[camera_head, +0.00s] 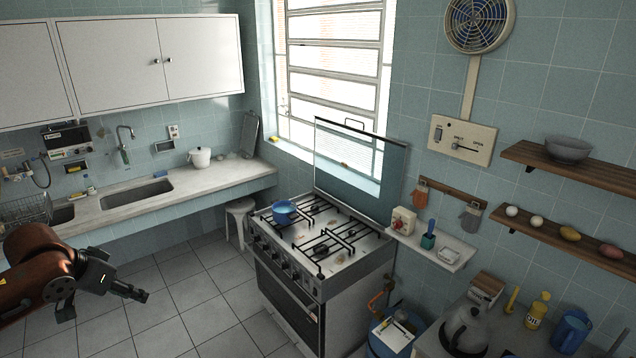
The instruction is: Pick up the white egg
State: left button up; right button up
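A small white egg (512,211) sits at the left end of the lower wooden shelf (560,236) on the right wall. A beige egg-like item (537,221) sits just right of it, with a yellow item (570,233) and a reddish-brown item (611,251) further along. My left gripper (138,294) is at the lower left over the tiled floor, far from the shelf. Its fingers point right, and their opening is too small to judge. My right gripper is not in view.
An upper shelf with a grey bowl (568,149) is above the egg's shelf. Below stand a kettle (465,329), a yellow bottle (538,309) and a blue pitcher (571,331). A stove (322,245) with a blue pot (284,212) fills the middle.

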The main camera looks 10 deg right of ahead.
aim_at(511, 211)
jog(key=i, duration=2.7)
jog(key=z, duration=3.5)
jog(key=i, duration=0.55)
jog(key=z, duration=0.05)
